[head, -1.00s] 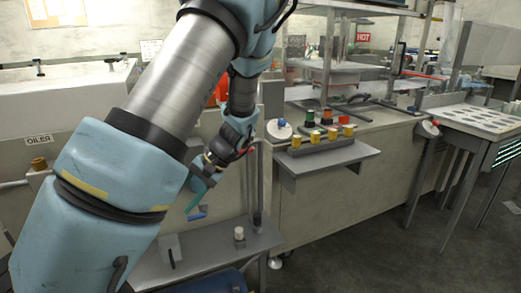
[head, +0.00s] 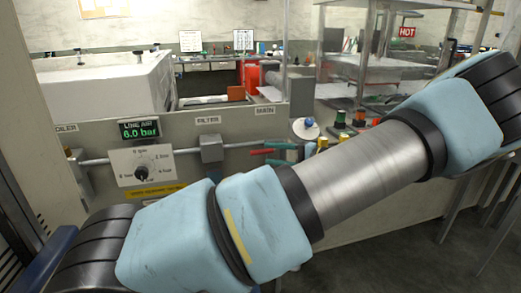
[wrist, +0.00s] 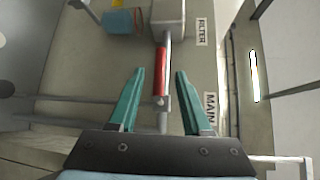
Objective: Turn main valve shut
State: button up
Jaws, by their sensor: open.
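The main valve's red lever (head: 262,151) lies along the horizontal air pipe, near the MAIN label (head: 265,110) on the panel. In the wrist view the red lever (wrist: 161,72) runs in line with the pipe. My gripper (head: 281,153) is open, with its teal fingers pointing at the valve from the right in the head view. In the wrist view my gripper (wrist: 160,74) has one finger on each side of the lever. Neither finger visibly touches it; the depth between them is unclear. My arm hides the panel's lower right.
A grey filter block (head: 211,148) sits on the pipe left of the valve.

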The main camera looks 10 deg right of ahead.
aim_at(263, 153)
jog(key=shift+p+x, duration=0.5)
jog(key=shift+x, duration=2.05)
grip_shut()
